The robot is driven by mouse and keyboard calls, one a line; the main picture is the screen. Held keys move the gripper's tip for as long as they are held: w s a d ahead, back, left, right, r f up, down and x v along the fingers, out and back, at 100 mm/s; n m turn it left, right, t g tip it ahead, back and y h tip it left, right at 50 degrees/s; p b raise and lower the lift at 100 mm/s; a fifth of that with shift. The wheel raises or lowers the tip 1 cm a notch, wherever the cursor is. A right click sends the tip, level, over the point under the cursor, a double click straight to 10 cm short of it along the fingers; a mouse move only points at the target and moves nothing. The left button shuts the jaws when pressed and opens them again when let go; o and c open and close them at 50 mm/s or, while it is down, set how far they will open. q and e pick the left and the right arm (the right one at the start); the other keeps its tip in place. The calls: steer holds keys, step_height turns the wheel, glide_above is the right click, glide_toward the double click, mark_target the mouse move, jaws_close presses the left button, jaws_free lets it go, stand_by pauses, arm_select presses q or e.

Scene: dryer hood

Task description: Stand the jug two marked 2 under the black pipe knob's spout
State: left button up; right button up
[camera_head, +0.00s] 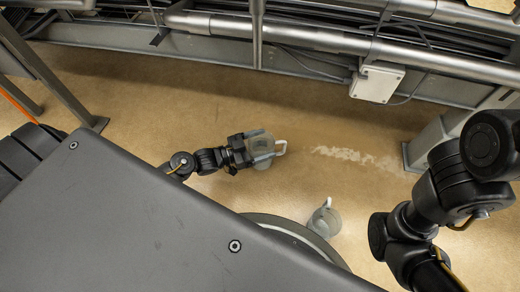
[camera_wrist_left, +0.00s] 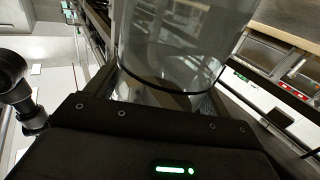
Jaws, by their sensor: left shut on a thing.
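My left gripper (camera_head: 247,150) is shut on a translucent grey jug (camera_head: 262,144), gripped from its left side, with its pale handle pointing right. The left wrist view shows the held jug's clear wall (camera_wrist_left: 180,42) close up, with a dark line around it. I cannot read a number on it. A second translucent jug (camera_head: 326,222) with a pale handle stands lower right, by the edge of my base. Its marking is not legible either. I cannot make out a black pipe knob or its spout in either view. My right arm shows at the right, but its gripper does not.
Metal pipes (camera_head: 300,38) and a rail run along the top of the head view, with a white box (camera_head: 377,82) below them. A grey post stands at the right and a metal leg (camera_head: 60,85) at the left. The tan floor (camera_head: 330,115) between is clear, with a pale streak.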

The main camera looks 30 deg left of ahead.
arm_select(q)
steer(key=f+b, duration=0.3)
steer(key=f, duration=0.1)
steer(key=shift+w+a+f, duration=0.1)
steer(key=shift+a, duration=0.25)
steer(key=o, duration=1)
steer(key=shift+c, duration=0.2)
steer(key=p+v, duration=0.5)
steer(key=v, duration=0.7)
